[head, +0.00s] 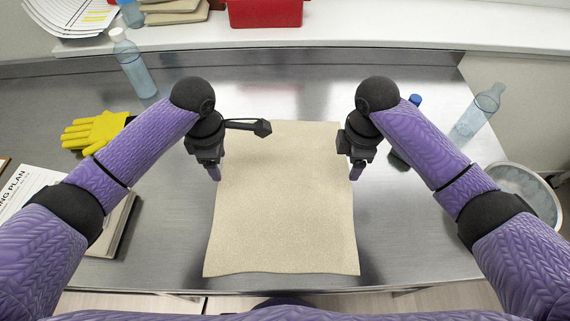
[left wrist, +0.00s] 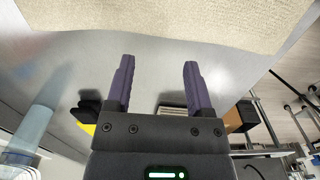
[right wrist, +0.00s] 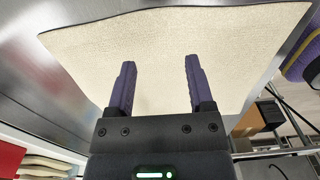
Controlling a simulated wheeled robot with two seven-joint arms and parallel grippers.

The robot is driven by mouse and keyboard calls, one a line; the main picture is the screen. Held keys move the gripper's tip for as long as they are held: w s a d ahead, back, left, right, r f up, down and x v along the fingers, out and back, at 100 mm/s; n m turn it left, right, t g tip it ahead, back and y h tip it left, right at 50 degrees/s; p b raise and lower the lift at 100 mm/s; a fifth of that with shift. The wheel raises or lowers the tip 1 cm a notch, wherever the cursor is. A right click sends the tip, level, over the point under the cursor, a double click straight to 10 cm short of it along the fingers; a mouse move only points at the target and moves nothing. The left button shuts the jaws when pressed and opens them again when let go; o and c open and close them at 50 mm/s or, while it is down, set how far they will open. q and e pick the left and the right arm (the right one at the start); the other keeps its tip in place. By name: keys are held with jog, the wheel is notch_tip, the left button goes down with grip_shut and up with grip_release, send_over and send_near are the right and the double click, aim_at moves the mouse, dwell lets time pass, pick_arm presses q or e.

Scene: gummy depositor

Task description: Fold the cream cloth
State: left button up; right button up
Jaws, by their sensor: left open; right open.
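The cream cloth (head: 285,210) lies flat and spread out on the metal table, in the middle of the head view. My left gripper (head: 215,174) is open over the cloth's left edge, towards its far half. In the left wrist view the cloth (left wrist: 180,18) fills the top, beyond the open, empty fingers (left wrist: 159,72). My right gripper (head: 356,173) is open at the cloth's right edge. In the right wrist view the cloth (right wrist: 225,40) spreads behind the open, empty fingers (right wrist: 158,72). I cannot tell whether either gripper touches the cloth.
A dark slim tool-like shape (head: 246,125) shows at the cloth's far left corner. Yellow gloves (head: 95,130), a clear bottle (head: 136,70) and a book (head: 118,225) are left. Another bottle (head: 477,113) and a round bowl (head: 527,190) are right. A red bin (head: 265,13) stands behind.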

aim_at(226, 188)
pick_arm(q)
jog(key=f, duration=0.7)
jog(key=shift+s+f, duration=0.3)
jog(key=shift+f, duration=0.05)
pick_arm(e)
jog(key=f, duration=0.7)
jog(key=shift+s+f, duration=0.3)
pick_arm(q)
jog(key=shift+f, duration=0.2)
pick_arm(e)
jog(key=shift+f, duration=0.25)
pick_arm(q)
jog(key=shift+r, duration=0.1)
pick_arm(e)
jog(key=shift+r, duration=0.1)
pick_arm(q)
grip_shut()
pick_arm(e)
grip_shut()
